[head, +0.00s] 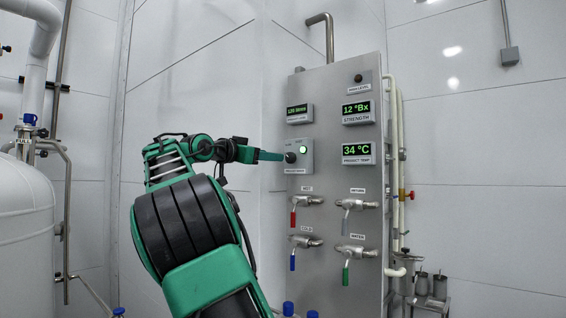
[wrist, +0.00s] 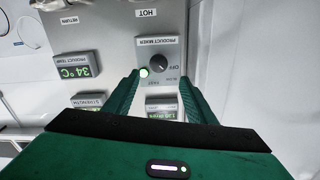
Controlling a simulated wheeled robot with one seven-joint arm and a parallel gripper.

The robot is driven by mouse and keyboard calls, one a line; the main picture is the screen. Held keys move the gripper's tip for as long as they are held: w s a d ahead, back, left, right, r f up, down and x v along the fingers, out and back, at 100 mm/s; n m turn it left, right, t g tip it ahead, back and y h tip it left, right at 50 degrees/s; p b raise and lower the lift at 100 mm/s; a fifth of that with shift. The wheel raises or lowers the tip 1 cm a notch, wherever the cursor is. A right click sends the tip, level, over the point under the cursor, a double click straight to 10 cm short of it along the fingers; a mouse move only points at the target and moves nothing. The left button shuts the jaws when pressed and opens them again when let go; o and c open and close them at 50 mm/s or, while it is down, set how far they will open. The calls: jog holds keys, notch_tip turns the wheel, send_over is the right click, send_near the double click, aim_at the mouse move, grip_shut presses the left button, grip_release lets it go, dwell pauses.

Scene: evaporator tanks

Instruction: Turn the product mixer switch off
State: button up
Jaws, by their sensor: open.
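The product mixer switch is a black round knob (wrist: 159,63) on a grey box labelled PRODUCT MIXER, with OFF, SLOW and FAST marks around it. In the head view the knob (head: 290,157) is at the left edge of the steel panel. A green lamp (wrist: 144,72) beside the knob is lit; it also shows in the head view (head: 303,147). My gripper (wrist: 158,82) is open and empty, its two green fingers spread on either side of the knob's line. In the head view my gripper (head: 282,156) is close to the knob. Contact and the knob's exact setting are unclear.
The steel panel (head: 336,90) carries displays for strength (head: 358,112) and product temperature (head: 358,153). Several valves with coloured handles, one red (head: 293,218), sit below the box. A white tank (head: 25,225) stands far left. The space left of the panel is open.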

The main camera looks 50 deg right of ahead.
aim_at(288, 158)
jog(key=d, duration=0.9)
jog(key=shift+w+d, duration=0.3)
jog(key=shift+d, duration=0.1)
jog(key=c, duration=1)
